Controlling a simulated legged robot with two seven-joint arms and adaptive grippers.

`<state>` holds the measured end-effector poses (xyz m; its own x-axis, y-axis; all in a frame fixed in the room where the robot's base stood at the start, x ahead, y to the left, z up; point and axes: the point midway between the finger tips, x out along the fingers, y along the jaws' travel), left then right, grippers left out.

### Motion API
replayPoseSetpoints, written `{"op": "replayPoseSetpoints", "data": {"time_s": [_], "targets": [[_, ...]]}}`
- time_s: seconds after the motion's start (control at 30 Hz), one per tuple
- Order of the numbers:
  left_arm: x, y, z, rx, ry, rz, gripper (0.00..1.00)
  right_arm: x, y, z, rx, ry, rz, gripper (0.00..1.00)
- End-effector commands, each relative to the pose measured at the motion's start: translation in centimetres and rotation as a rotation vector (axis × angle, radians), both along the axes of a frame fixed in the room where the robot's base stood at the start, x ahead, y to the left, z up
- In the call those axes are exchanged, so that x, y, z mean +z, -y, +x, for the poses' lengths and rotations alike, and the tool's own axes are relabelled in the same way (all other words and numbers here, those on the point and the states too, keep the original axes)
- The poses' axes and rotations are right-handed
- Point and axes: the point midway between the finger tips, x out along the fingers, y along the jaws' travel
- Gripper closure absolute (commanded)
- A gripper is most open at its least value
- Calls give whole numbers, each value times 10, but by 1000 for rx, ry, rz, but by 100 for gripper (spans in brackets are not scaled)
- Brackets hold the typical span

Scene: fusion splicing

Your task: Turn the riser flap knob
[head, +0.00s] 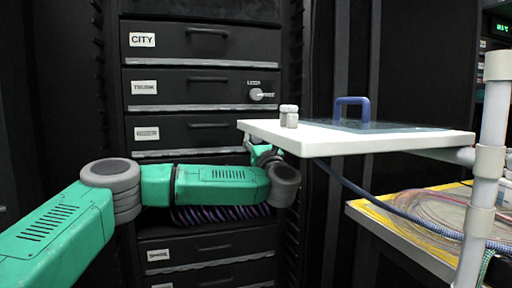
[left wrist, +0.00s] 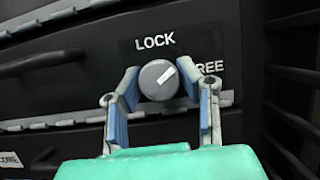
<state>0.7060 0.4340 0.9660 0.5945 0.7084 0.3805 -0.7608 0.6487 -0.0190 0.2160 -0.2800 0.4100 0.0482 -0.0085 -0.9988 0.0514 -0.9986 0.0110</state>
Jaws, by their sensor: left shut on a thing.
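The flap knob (left wrist: 158,80) is a round grey dial with a white pointer mark, on a black front with the words LOCK above and FREE to its right. The mark points up and right, between the two words. My left gripper (left wrist: 159,88) has its blue-padded fingers on either side of the knob and is shut on it. In the head view my left arm reaches the rack below the white tray, and the tray and wrist hide the fingers and this knob. My right gripper is in neither view.
A similar knob (head: 256,94) sits on the TRUNK flap above. A yellow-edged table (head: 400,240) with coiled fibres stands at right.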

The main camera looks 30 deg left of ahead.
Motion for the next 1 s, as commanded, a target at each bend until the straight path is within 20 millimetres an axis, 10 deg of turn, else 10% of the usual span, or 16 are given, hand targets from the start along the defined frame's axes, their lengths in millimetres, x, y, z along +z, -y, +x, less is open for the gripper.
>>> {"op": "replayPoseSetpoints", "data": {"time_s": [1.0], "targets": [[0,0,-2,3,662,-565,98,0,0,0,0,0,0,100]]}}
